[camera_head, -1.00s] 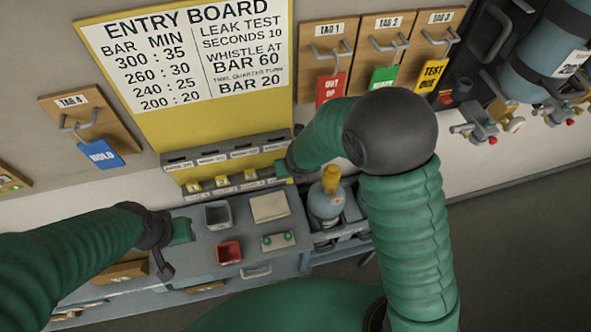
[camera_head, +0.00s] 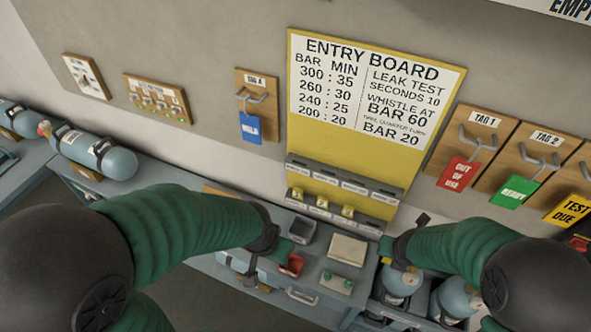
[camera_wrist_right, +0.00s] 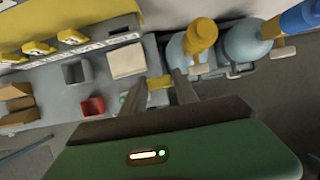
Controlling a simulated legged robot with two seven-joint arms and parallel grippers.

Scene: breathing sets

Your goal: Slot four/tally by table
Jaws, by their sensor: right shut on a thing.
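The yellow entry board (camera_head: 345,150) stands behind the bench and has an upper row of labelled slots. Three yellow tallies sit in its lower row: left (camera_head: 296,194), middle (camera_head: 321,203) and right (camera_head: 347,211). They also show at upper left in the right wrist view. My right gripper (camera_wrist_right: 165,80) is shut on a small yellow tally (camera_wrist_right: 158,83), held in front of the bench's right end, apart from the board. In the head view its tips are hard to make out. My left gripper (camera_head: 276,248) is beside the red tray; its jaws are unclear.
A grey bin (camera_head: 301,229), a red tray (camera_head: 292,265) and a pale pad (camera_head: 348,249) are on the bench. Blue cylinders (camera_head: 402,283) stand at its right end, close to my right gripper. Tag boards hang on the wall. A blue cylinder (camera_head: 98,152) lies at left.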

